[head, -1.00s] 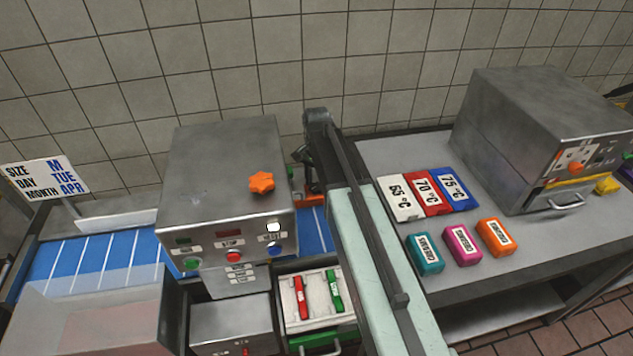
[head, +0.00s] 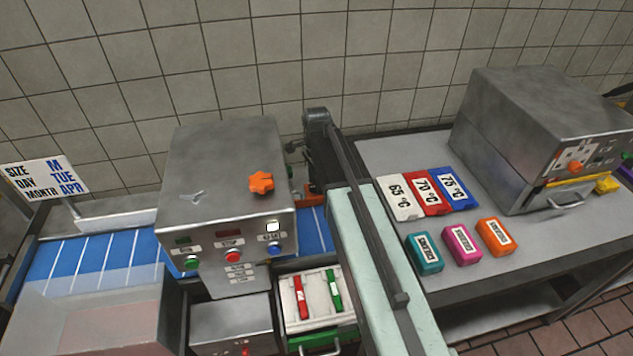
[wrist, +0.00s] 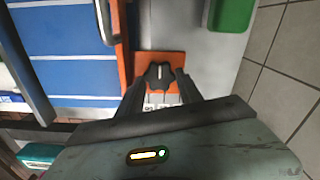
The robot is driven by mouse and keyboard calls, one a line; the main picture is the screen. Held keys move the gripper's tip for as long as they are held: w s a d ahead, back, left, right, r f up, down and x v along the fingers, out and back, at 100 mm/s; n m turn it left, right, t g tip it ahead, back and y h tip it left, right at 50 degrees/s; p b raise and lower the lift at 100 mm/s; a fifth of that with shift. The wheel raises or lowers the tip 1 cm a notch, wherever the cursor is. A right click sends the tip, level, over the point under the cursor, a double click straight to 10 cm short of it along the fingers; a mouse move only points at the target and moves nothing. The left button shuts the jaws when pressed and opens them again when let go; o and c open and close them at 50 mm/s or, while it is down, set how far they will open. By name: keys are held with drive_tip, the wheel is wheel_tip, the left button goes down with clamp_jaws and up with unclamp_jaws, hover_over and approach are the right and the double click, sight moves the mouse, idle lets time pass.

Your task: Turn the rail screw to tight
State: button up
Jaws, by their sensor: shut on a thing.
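The rail screw, a dark lobed knob (wrist: 158,73) with a pale line across its top, sits on an orange plate (wrist: 172,60) in the wrist view. My gripper (wrist: 160,80) is shut on the knob, with one dark finger on each side. In the head view the orange part (head: 313,199) shows only in a small piece behind the steel machine. My arm and the machine hide the knob and fingertips there. Small pale markings by the knob (wrist: 160,100) are partly hidden by the gripper and too small to read.
A blue belt (wrist: 65,50) with white lines runs left of an orange rail (wrist: 123,60). A green block (wrist: 231,12) lies at the upper right in the wrist view. The steel machine (head: 215,165) with an orange star knob (head: 261,183) stands close to my arm.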

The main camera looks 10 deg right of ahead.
idle(0.3)
drive_tip(key=o, duration=1.4)
drive_tip(key=shift+c, duration=0.2)
wheel_tip(320, 180, up, 8)
drive_tip(key=p, duration=0.8)
drive_tip(key=shift+f, duration=0.15)
